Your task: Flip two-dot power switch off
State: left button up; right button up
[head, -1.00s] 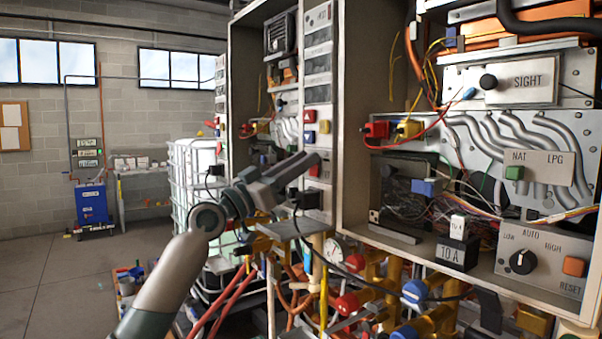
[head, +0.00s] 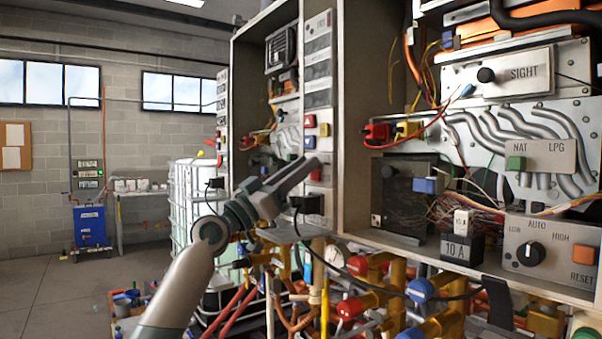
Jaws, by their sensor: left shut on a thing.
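My left gripper (head: 303,172) reaches in from the lower left, in front of the narrow button strip of the middle cabinet. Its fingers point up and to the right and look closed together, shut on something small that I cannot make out. A black plug-like block (head: 308,205) with a cable is just below the fingers. Red, yellow and blue buttons (head: 310,142) are above them on the strip. I cannot pick out a switch marked with two dots; the gripper covers part of the strip. My right gripper is not in view.
The open right cabinet holds a SIGHT plate (head: 525,74), loose wires, a 10 A block (head: 457,249) and a black rotary knob (head: 530,254). Brass valves and pipes (head: 380,290) crowd below it. Open floor (head: 45,285) lies at the left.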

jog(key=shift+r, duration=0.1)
pick_arm(q)
jog(key=o, duration=1.1)
jog(key=shift+c, duration=0.2)
jog(key=b+v, duration=0.4)
jog(key=v, duration=1.3)
jog(key=shift+s+a, duration=0.15)
jog(key=shift+s, duration=0.05)
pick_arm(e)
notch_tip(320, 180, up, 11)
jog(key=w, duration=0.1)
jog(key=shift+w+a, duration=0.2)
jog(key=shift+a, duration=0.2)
pick_arm(q)
jog(key=shift+f, duration=0.1)
